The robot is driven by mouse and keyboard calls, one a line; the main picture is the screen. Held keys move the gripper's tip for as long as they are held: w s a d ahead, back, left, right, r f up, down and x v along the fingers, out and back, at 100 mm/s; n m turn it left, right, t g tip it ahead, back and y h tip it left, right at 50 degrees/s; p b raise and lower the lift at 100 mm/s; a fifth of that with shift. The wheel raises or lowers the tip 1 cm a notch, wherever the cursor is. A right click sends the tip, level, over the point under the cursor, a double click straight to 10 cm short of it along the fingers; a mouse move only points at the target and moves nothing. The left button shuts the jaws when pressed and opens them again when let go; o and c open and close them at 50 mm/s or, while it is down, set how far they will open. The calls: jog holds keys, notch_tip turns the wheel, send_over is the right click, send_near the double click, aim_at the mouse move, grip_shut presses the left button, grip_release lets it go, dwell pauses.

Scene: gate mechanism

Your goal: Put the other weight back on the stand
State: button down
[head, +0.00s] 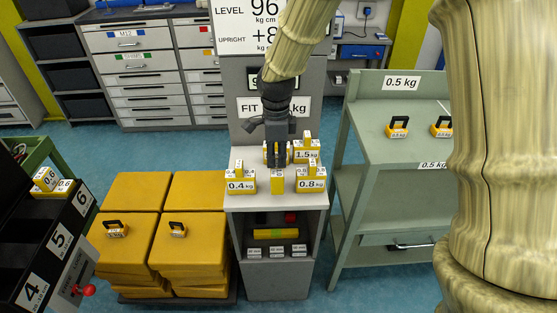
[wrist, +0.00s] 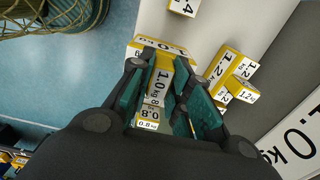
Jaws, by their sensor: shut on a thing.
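The stand (head: 283,203) is a grey pedestal with a light top. My gripper (head: 277,160) points down over the middle of that top. In the wrist view its fingers (wrist: 170,95) are closed around a narrow yellow weight part (wrist: 162,78) with white labels, one reading 1.0. Whether this weight touches the top is hidden. A 0.4 kg weight (head: 241,186) stands front left on the top. A 0.8 kg weight (head: 311,185) stands front right. Another yellow weight (head: 306,155) stands behind it.
A green shelf (head: 400,160) at right bears two small yellow weights with black handles. Stacked yellow blocks (head: 135,200) stand left of the stand, two with small handled weights on top. A dark numbered rack (head: 50,255) is at the left edge. A labelled panel rises behind the stand.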

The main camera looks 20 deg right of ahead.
jog(key=shift+w+r, duration=0.1)
jog(key=shift+w, duration=0.25)
jog(key=shift+w+f+p, duration=0.2)
jog(key=shift+p, duration=0.1)
jog(key=shift+d+f+p, duration=0.1)
jog(key=shift+f+p, duration=0.45)
jog(key=shift+f, duration=1.05)
jog(key=shift+f, duration=0.15)
jog(key=c, duration=1.3)
grip_release()
notch_tip(320, 180, up, 12)
jog(key=shift+r+b, duration=0.1)
jog(key=shift+b, duration=1.05)
